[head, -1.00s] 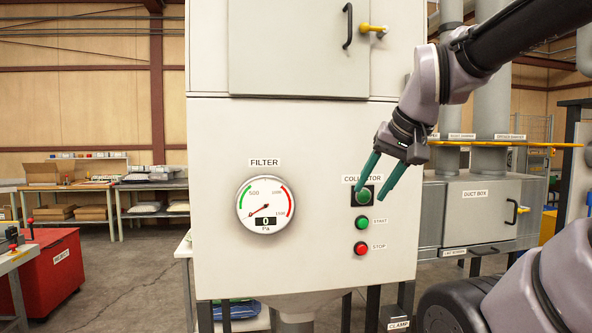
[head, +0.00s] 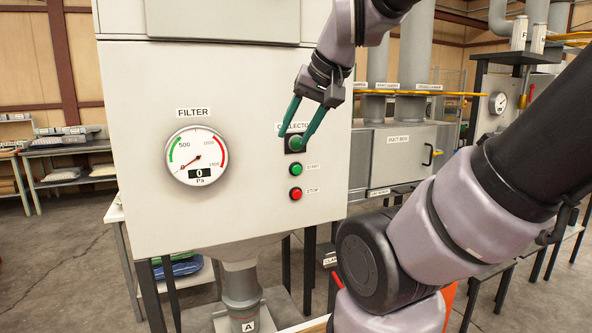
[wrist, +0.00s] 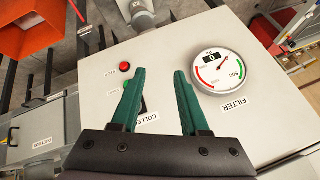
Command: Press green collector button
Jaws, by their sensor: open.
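The collector controls are on the pale grey cabinet (head: 240,80). Under the partly hidden collector label is a green round piece on a black square plate (head: 288,150), largely covered by my finger. Below it are the green START button (head: 295,169) and the red STOP button (head: 295,194). My gripper (head: 291,141) is open and empty, its green fingers pointing down in front of the black plate, above START. Contact cannot be told. In the wrist view, the fingers (wrist: 160,72) are apart; the red button (wrist: 124,67) shows beside the left finger, which partly hides the green one.
A filter gauge (head: 197,156) reading 0 is left of the controls. The duct box (head: 400,150) stands to the right. A hopper outlet (head: 240,290) hangs below the cabinet. A table with bags (head: 70,160) is far left.

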